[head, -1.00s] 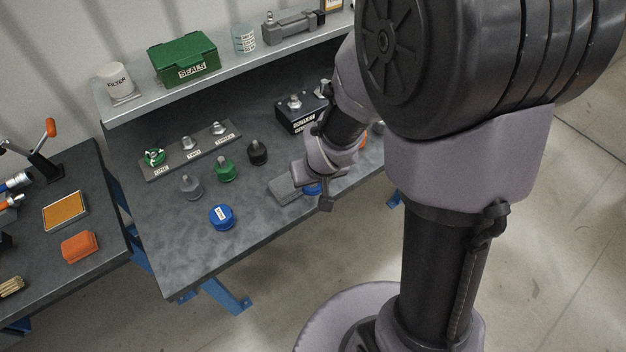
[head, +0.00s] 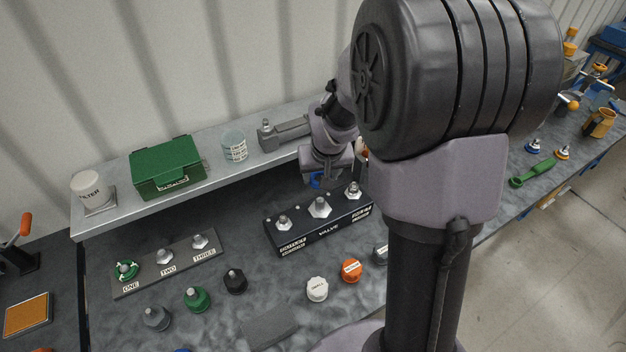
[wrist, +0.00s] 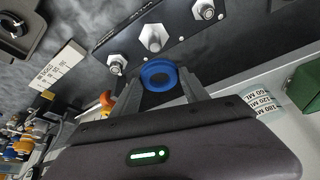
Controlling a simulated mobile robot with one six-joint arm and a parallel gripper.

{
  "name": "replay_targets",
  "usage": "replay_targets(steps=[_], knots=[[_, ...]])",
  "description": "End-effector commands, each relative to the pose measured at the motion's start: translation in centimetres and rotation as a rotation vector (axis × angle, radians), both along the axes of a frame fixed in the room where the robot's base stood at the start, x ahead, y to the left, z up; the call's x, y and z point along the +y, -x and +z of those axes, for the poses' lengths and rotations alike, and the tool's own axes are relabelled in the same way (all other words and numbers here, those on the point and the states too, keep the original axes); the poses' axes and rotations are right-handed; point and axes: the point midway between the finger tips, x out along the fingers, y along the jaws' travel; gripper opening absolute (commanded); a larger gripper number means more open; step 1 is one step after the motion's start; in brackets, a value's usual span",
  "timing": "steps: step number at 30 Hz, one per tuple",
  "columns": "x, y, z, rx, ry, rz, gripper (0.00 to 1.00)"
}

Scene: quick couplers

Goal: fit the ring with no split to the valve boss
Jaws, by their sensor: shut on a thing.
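My gripper (head: 318,180) is shut on a blue ring (wrist: 158,75), held between the two fingers in the wrist view. In the head view only a bit of the blue ring (head: 315,181) shows below my wrist. The ring's rim looks closed where I can see it; the fingers hide its sides. The black valve block (head: 290,240) carries three metal bosses. The middle one, the valve boss (head: 320,208), is above the VALVE label and is bare. In the wrist view the valve boss (wrist: 153,37) is just beyond the ring, apart from it.
A grey shelf (head: 225,181) behind holds a green box (head: 166,166), a clear cup (head: 234,146) and a grey vise-like tool (head: 285,134). A strip with three posts (head: 165,257) has a green ring on post ONE. White (head: 317,289) and orange (head: 351,270) caps stand in front.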

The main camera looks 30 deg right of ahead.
Motion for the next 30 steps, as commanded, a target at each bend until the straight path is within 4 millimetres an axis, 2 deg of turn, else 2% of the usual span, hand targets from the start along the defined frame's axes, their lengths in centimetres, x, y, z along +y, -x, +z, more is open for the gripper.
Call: replay_targets(steps=[10,24,30], knots=[[0.1,0.0,-0.3,-0.001,0.000,0.000,0.23],[0.1,0.1,-5.7,0.001,-0.001,0.000,0.23],[0.1,0.1,-5.9,0.000,-0.001,0.000,0.23]])
